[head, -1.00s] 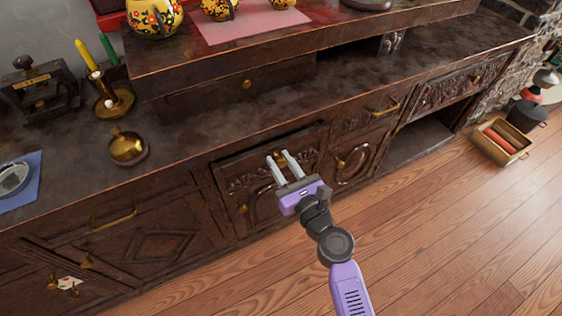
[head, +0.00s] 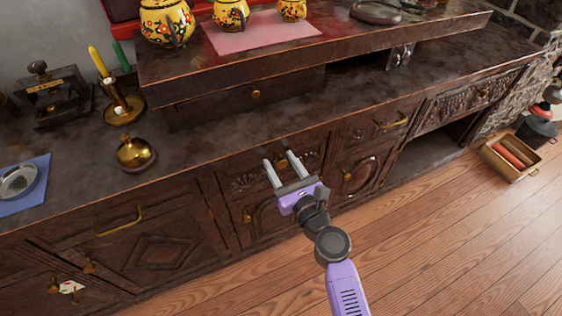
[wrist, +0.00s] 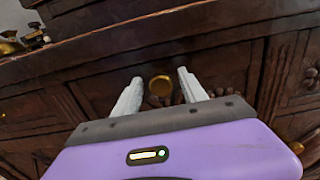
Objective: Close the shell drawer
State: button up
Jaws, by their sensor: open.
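My gripper hides part of the drawer front in the head view. Whether the fingertips touch the front, and how far the drawer stands out, I cannot tell.
The cabinet top (head: 330,120) overhangs the drawer. A brass bell-like object (head: 136,153) and a candle holder (head: 122,108) stand on it at left. The wooden floor (head: 440,240) in front is clear.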

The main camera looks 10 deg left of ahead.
jog(key=v, duration=0.7)
jog(key=shift+p, duration=0.45)
jog(key=shift+d+f, duration=0.1)
